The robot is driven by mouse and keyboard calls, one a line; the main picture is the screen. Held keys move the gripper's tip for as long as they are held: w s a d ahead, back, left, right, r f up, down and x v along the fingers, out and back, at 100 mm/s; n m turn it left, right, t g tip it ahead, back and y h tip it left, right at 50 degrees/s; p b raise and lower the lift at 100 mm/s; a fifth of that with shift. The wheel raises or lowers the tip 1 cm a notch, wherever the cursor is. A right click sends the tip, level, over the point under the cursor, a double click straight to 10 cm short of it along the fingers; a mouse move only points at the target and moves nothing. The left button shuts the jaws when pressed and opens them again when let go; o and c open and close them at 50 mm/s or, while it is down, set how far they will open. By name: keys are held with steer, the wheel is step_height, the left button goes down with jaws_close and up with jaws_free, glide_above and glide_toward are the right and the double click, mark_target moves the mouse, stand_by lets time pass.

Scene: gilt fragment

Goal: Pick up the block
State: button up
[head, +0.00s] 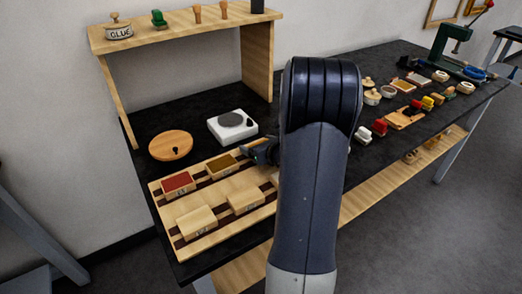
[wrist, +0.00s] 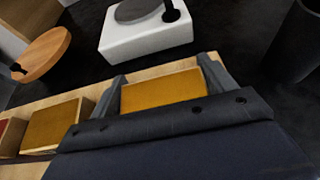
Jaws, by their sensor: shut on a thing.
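A block with a mustard-yellow top (wrist: 160,90) sits between the two fingers of my gripper (wrist: 163,84) in the wrist view. The fingers close on its left and right sides. In the head view my gripper (head: 262,153) is by the back right part of the slatted wooden tray (head: 218,237), and my arm hides most of it and the held block. I cannot tell whether the block touches the tray. Another mustard-topped block (head: 221,165) rests on the tray to the left; it also shows in the wrist view (wrist: 55,124).
The tray also holds a red-topped block (head: 177,184) and two plain wooden blocks (head: 197,222) (head: 245,199). A white scale (head: 232,127) and a round wooden disc (head: 171,145) lie behind. A wooden shelf (head: 180,30) stands at the back; several small items crowd the right.

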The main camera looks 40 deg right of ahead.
steer(key=shift+c, duration=1.3)
